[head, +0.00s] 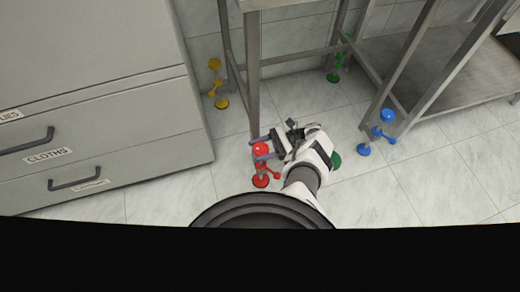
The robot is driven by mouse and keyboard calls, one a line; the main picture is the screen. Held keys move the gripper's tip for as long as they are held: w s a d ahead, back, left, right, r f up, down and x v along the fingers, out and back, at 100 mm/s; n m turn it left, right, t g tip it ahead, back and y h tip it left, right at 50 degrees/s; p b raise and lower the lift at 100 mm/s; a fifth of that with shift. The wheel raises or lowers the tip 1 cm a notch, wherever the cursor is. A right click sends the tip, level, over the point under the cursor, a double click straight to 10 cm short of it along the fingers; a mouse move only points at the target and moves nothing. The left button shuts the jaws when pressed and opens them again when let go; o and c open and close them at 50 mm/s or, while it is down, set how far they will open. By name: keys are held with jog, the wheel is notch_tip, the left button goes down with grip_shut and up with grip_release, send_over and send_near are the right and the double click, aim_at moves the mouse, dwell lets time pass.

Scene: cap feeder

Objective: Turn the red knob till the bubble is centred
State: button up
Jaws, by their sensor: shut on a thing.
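The red knob (261,149) is a round ball on top of a red levelling foot (261,181) at the bottom of a metal table leg. My gripper (264,147) comes in from the right, low near the floor, and is shut on the red knob, with its fingers on either side of it. Part of the red foot shows below the fingers. I see no bubble level in this view.
Yellow (219,90), green (338,66) and blue (376,132) feet of the same kind stand around the metal frame (252,70). A grey drawer cabinet (100,95) is on the left. Tiled floor (420,195) is free at the lower right.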

jog(key=shift+w+a+r, duration=0.1)
jog(key=shift+w+r, duration=0.05)
jog(key=shift+w, duration=0.05)
jog(key=o, duration=0.9)
jog(key=shift+a, duration=0.1)
jog(key=shift+o, duration=0.3)
jog(key=shift+s, duration=0.1)
jog(key=shift+d+f+b, duration=0.2)
jog(key=shift+d+b, duration=0.15)
jog(key=shift+d, duration=0.1)
jog(key=b+v, duration=1.3)
jog(key=b, duration=0.5)
jog(key=shift+r, duration=0.15)
